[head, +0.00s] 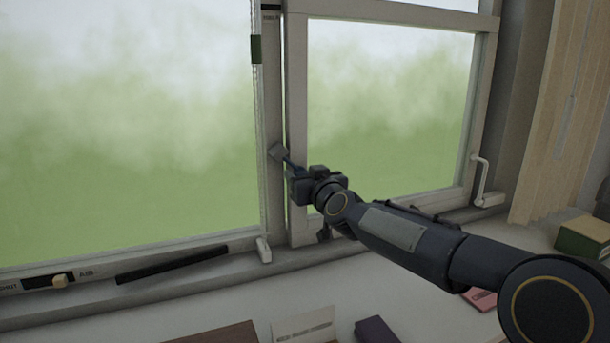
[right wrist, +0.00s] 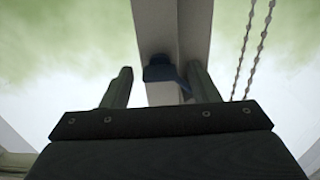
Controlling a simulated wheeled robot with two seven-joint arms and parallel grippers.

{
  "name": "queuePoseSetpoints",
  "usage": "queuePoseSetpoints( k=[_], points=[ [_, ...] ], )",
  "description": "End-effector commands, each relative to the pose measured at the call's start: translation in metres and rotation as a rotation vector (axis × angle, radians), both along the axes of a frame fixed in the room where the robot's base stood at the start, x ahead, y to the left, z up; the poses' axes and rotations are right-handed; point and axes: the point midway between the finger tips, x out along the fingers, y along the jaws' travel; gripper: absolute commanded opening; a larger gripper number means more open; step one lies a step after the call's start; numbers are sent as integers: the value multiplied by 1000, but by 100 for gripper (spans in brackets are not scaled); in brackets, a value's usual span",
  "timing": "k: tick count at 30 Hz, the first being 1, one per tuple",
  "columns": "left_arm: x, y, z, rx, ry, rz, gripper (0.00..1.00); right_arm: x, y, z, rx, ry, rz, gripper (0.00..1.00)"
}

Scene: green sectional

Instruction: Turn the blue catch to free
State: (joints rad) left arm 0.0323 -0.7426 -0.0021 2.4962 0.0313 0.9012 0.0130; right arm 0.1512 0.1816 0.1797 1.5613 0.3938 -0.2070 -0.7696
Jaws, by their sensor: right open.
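In the right wrist view the blue catch (right wrist: 158,72) appears as a dark-blue block with a thin lever reaching down to the right. My right gripper (head: 298,174) is at the catch. Its two fingers (right wrist: 158,88) are open, one on each side of the catch in the picture. I cannot tell whether they touch it. My left gripper is not in view.
A white handle (head: 481,182) is on the right sash. A bead chain hangs beside the post. The sill carries a slider panel (head: 60,281) and a dark vent slot (head: 172,264). A green box (head: 583,237) and several flat items lie on the surface below.

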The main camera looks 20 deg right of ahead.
Motion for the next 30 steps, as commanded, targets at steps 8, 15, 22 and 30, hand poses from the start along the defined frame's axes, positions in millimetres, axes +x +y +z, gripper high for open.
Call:
queuePoseSetpoints(
  k=[8,15,22,30],
  points=[
    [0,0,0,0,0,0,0,0,0,0,0,0,0,47],
    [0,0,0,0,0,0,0,0,0,0,0,0,0,15],
    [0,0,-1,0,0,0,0,0,0,0,10,-1,0,10],
    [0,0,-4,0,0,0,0,0,0,0,112,-7,0,10]
  ],
)
